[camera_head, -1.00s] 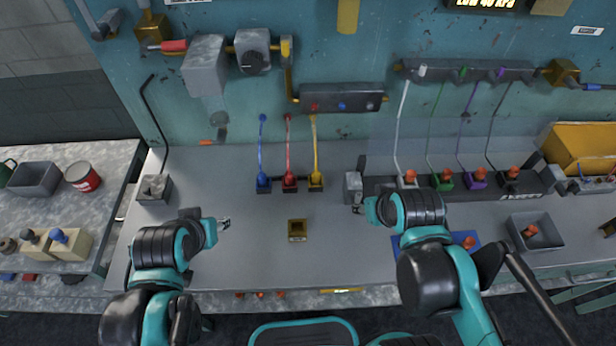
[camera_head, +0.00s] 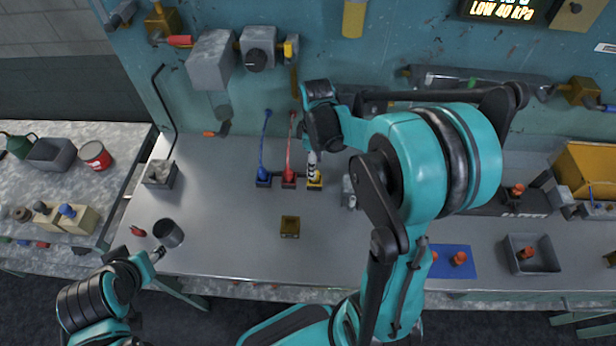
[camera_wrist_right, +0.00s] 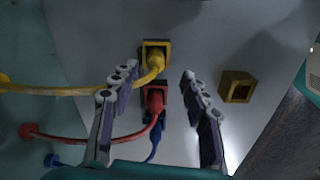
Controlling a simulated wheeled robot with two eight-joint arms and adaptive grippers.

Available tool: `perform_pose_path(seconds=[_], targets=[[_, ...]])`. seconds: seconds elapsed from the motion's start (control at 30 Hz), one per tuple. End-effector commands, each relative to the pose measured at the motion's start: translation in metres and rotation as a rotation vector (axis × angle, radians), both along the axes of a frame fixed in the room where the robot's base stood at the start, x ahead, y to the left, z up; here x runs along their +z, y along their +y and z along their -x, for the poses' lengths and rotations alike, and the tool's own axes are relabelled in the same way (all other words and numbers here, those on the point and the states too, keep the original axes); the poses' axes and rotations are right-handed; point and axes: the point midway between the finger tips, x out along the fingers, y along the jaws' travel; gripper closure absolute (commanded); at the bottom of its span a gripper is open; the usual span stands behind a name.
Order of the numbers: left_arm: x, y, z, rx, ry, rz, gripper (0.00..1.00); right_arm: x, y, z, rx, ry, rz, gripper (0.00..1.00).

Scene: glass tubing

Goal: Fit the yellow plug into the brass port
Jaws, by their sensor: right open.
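The yellow plug (camera_head: 315,180) sits in its dark socket block at the right end of a row, beside a red and a blue plug. Its yellow hose runs back to the wall. The brass port (camera_head: 290,227) is a small square box with a dark opening, in front of the row. In the right wrist view the yellow plug (camera_wrist_right: 156,62) lies ahead, between the fingertips of my open right gripper (camera_wrist_right: 157,76), and the brass port (camera_wrist_right: 236,87) is to the right. In the head view my right gripper (camera_head: 313,165) is over the yellow plug. My left gripper (camera_head: 158,254) is at the front left; its jaws are unclear.
The red plug (camera_head: 289,178) and blue plug (camera_head: 263,178) stand close beside the yellow one. A grey cup (camera_head: 168,233) is beside my left gripper. A blue mat (camera_head: 438,262) and a grey bin (camera_head: 530,253) lie to the right. The bench around the brass port is clear.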

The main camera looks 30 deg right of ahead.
Motion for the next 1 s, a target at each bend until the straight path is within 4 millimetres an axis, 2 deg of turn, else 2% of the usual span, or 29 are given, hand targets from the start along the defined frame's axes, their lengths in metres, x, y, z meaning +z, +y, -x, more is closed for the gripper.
perform_pose_path(seconds=[0.43, 0.67, 0.7, 0.87, 1.0], targets=[[-0.026, 0.000, 0.000, 0.000, 0.000, 0.000, 0.58, -0.058, -0.002, -0.006, -0.002, -0.002, 0.001, 0.54], [-0.025, 0.000, 0.000, 0.000, 0.000, 0.000, 0.58, -0.060, -0.002, -0.006, -0.002, -0.002, 0.001, 0.54], [-0.025, 0.000, 0.000, 0.000, 0.000, 0.000, 0.58, -0.060, -0.002, -0.006, -0.002, -0.002, 0.001, 0.59], [-0.025, 0.000, 0.000, 0.000, 0.000, 0.000, 0.58, -0.059, -0.002, -0.006, -0.002, -0.002, 0.001, 1.00], [-0.025, 0.000, 0.000, 0.000, 0.000, 0.000, 0.58, -0.059, -0.002, -0.006, -0.002, -0.002, 0.001, 1.00]])
